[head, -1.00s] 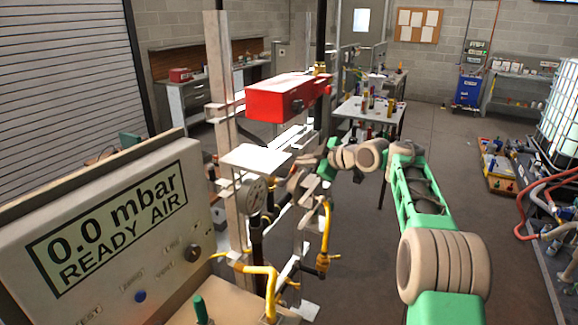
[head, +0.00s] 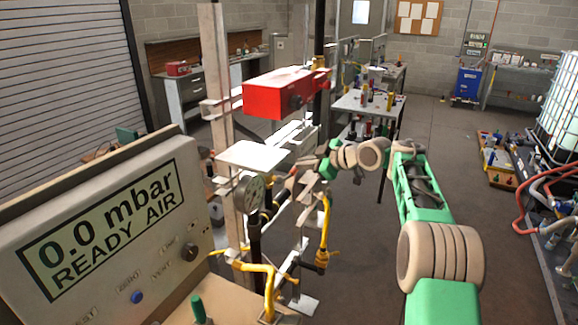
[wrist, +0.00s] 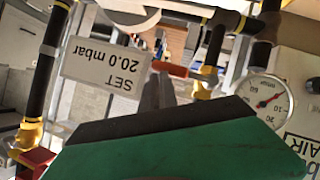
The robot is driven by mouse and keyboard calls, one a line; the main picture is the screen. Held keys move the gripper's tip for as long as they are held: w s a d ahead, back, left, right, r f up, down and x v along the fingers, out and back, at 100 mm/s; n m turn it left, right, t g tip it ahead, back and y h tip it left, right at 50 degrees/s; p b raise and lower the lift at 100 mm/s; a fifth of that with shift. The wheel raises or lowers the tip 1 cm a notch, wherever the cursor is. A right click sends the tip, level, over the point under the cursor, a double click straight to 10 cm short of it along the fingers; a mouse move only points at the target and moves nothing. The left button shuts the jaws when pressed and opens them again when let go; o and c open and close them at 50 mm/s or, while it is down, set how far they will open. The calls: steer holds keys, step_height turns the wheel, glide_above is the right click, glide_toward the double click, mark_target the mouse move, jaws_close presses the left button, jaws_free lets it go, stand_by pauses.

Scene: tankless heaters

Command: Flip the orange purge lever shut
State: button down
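An orange-red lever-like bar (wrist: 170,68) shows in the wrist view just beyond my fingertips, beside a yellow pipe fitting (wrist: 205,82). I take it for the purge lever; its pivot and full length are hidden. My gripper (wrist: 160,84) shows two grey fingers close side by side, with no clear gap and nothing seen between them. Contact with the bar cannot be told. In the head view my gripper (head: 296,186) is small, among the pipes right of the round gauge (head: 250,191). The gauge also shows in the wrist view (wrist: 265,103).
A display box (head: 110,230) reading 0.0 mbar READY AIR stands at the left front. A red box (head: 284,92) sits above the pipes. Yellow pipes (head: 324,235) and metal uprights crowd my gripper. A "SET 20.0 mbar" plate (wrist: 105,75) is close.

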steer(key=shift+a, duration=0.1)
steer(key=s+d+r+p, duration=0.1)
steer(key=s+d+r, duration=0.3)
steer(key=d+r, duration=0.4)
steer(key=shift+s+d+r, duration=0.2)
steer(key=shift+d+r, duration=0.2)
steer(key=shift+r, duration=0.05)
